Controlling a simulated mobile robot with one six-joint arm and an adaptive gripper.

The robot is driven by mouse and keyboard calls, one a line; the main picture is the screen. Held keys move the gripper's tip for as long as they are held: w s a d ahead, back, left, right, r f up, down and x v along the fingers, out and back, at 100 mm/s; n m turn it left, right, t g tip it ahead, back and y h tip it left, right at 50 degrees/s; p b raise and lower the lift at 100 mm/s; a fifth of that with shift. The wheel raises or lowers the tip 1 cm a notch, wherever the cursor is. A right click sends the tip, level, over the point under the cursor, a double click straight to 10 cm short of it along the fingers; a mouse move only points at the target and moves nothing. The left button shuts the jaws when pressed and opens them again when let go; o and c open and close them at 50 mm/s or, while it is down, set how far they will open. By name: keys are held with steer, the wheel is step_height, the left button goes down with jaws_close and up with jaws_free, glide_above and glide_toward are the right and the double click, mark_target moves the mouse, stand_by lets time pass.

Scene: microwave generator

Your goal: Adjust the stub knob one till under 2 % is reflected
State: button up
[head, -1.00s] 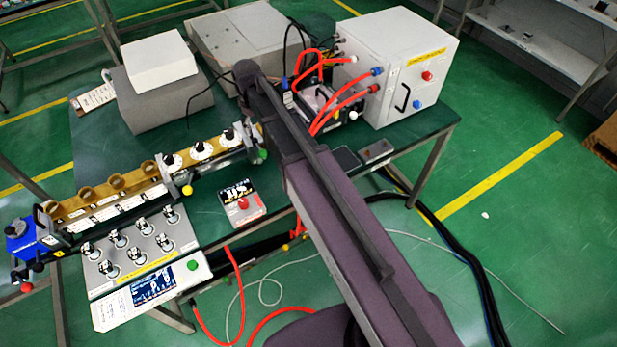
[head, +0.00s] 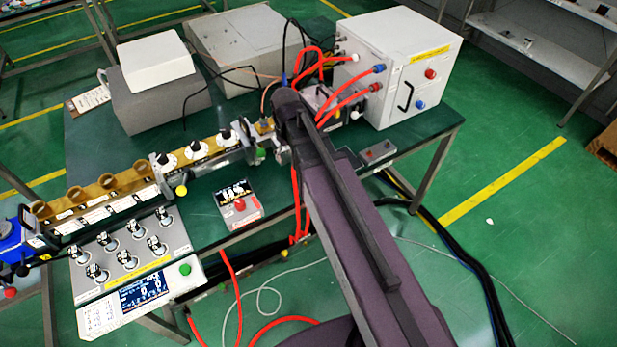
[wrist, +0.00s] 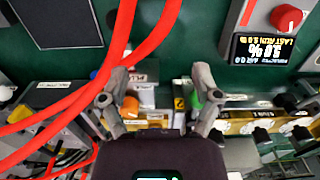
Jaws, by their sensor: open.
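Three white stub knobs with black tops (head: 166,161), (head: 196,149), (head: 223,137) stand in a row on the gold waveguide (head: 122,180) in the head view. I cannot tell which is number one. A small readout box (head: 238,198) with a red button stands in front of them. Its display (wrist: 262,48) shows upside down in the wrist view, with a percent figure I cannot read surely. My gripper (wrist: 158,98) is open in the wrist view, its fingers apart above the waveguide, with an orange knob (wrist: 130,107) near the left finger. My arm mostly hides the gripper in the head view.
Red hoses (wrist: 75,100) cross the left of the wrist view close to my gripper. A white cabinet (head: 400,60) stands at the back right. A control panel (head: 135,265) with several knobs and a screen is at front left. Grey boxes (head: 160,95) stand behind the waveguide.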

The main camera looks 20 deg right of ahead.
steer(key=s+d+f+m+b, duration=0.2)
steer(key=s+d+f+b, duration=0.1)
steer(key=s, duration=0.3)
steer(key=shift+s+d+f+m, duration=0.2)
steer(key=shift+d+f+m, duration=0.1)
steer(key=shift+d+m, duration=0.15)
steer(key=shift+s+d+m, duration=0.25)
steer(key=shift+s+d, duration=0.15)
steer(key=shift+s, duration=0.2)
steer(key=shift+s+d+m, duration=0.2)
steer(key=shift+s+d, duration=0.15)
steer(key=shift+s, duration=0.2)
steer(key=shift+w+r, duration=0.1)
stand_by(0.9)
steer(key=w+a+r+p, duration=0.7)
steer(key=w+a, duration=0.4)
steer(key=w, duration=0.1)
steer(key=w+a+r+m+p, duration=0.1)
steer(key=w+a+r+p, duration=0.6)
steer(key=w+a, duration=0.5)
steer(key=shift+w+r, duration=0.15)
steer(key=shift+w, duration=0.65)
